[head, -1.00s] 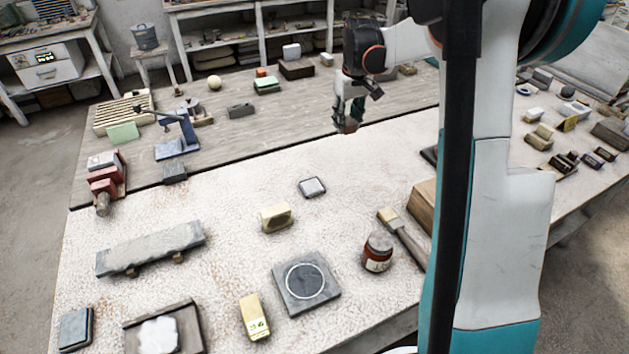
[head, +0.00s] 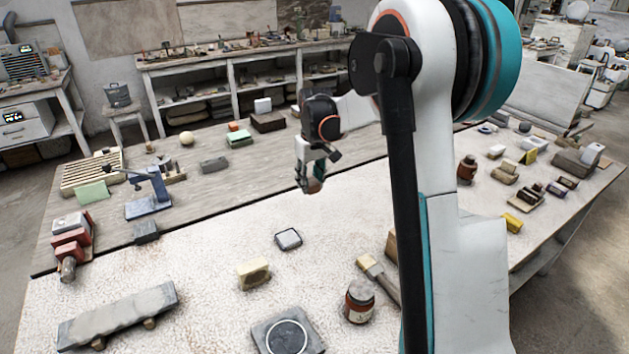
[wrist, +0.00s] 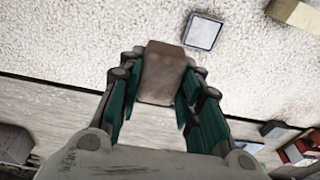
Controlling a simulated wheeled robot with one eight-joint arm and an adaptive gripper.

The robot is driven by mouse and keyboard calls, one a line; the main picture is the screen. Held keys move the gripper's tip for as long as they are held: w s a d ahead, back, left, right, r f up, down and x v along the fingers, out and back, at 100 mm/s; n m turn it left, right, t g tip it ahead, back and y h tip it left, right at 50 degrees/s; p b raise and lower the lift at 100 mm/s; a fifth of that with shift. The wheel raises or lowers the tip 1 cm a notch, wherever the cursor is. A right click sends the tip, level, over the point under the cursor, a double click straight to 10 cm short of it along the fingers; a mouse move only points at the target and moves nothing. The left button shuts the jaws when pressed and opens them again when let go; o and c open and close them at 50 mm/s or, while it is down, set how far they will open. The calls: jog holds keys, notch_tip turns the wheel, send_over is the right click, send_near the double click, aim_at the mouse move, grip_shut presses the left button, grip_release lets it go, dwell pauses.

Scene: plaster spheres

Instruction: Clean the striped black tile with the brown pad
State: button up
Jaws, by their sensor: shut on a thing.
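My gripper (head: 311,180) (wrist: 164,62) is shut on the brown pad (wrist: 162,75), a reddish-brown block between its teal fingers in the wrist view. In the head view the pad (head: 316,185) shows small at the fingertips, above the table. A small black-edged tile (head: 288,239) with a pale grey face lies flat on the white tabletop, nearer the head camera than the gripper. It also shows in the wrist view (wrist: 203,33), apart from the pad, up and to its right. I cannot make out stripes on it.
A cream block (head: 253,273), a dark square slab with a ring (head: 263,332), a jar (head: 359,301) and a brush (head: 376,278) lie nearer the head camera. A blue stand (head: 150,205) is at left. White tabletop around the small tile is clear.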

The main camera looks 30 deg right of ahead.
jog(key=b, duration=0.2)
send_over(288, 237)
notch_tip(288, 237, down, 9)
jog(key=shift+f+b, duration=1.6)
jog(key=shift+f, duration=1.25)
jog(key=shift+s+f+b, duration=0.1)
jog(key=shift+f+b, duration=0.3)
jog(key=shift+f, duration=0.1)
notch_tip(288, 237, up, 7)
jog(key=p, duration=0.4)
dwell(0.7)
